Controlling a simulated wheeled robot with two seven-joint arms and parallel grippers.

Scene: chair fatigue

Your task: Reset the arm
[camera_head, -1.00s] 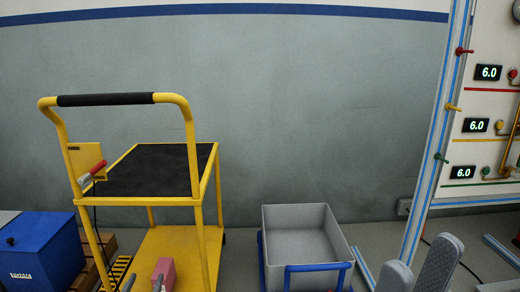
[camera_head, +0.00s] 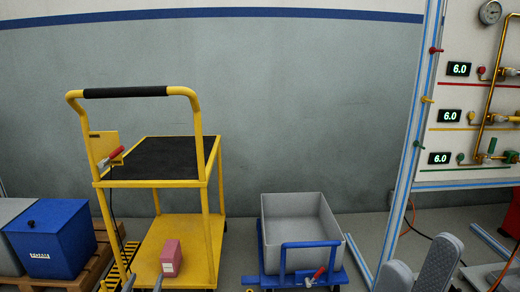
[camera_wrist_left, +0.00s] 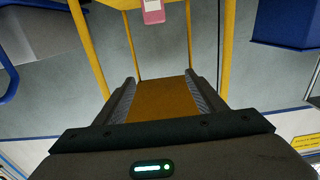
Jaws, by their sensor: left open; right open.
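My left gripper (camera_head: 142,284) is at the bottom edge of the head view, with only its fingertips showing in front of the yellow cart. In the left wrist view its two fingers (camera_wrist_left: 160,88) stand apart with nothing between them. My right gripper (camera_head: 418,272) is at the bottom right of the head view, with its two grey fingers apart and nothing visible between them. A pink box (camera_head: 171,257) stands on the lower shelf of the yellow cart (camera_head: 207,235). It also shows at the top of the left wrist view (camera_wrist_left: 153,12), beyond the fingertips and apart from them.
A grey bin (camera_head: 305,244) sits in a blue-framed trolley (camera_head: 312,258) right of the cart. A blue box (camera_head: 52,238) stands on a wooden pallet at left. A panel with gauges and valves (camera_head: 468,130) is at right. Some floor is clear between cart and trolley.

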